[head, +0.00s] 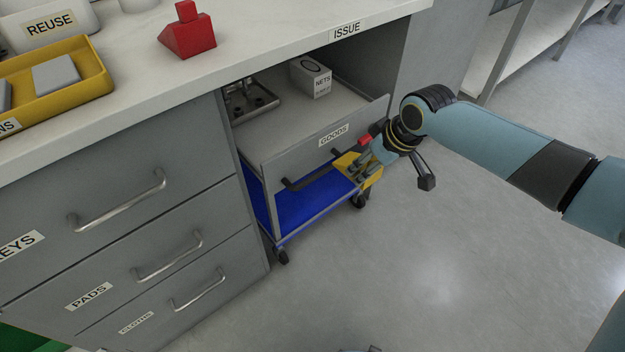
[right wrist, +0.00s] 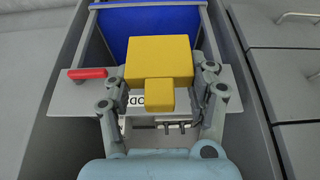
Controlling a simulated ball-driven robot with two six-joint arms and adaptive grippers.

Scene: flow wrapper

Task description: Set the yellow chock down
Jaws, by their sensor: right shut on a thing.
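The yellow chock (head: 347,162) is held in my right gripper (head: 368,160), beside the front of the grey cart labelled GOODS. In the right wrist view the chock (right wrist: 160,60) shows as a wide yellow block with a smaller yellow grip, between the two fingers of my right gripper (right wrist: 162,92). It is seen against the cart's blue lower shelf (right wrist: 120,22). In the head view the chock is partly hidden by the fingers, and I see it held above the floor. My left gripper is not in view.
The GOODS cart (head: 300,150) stands in the bay under the ISSUE counter, with a box (head: 311,77) and a metal tray (head: 250,103) on top. A red handle (right wrist: 87,73) sits on its front. A red chock (head: 187,38) stands on the counter (head: 250,38). Floor at right is clear.

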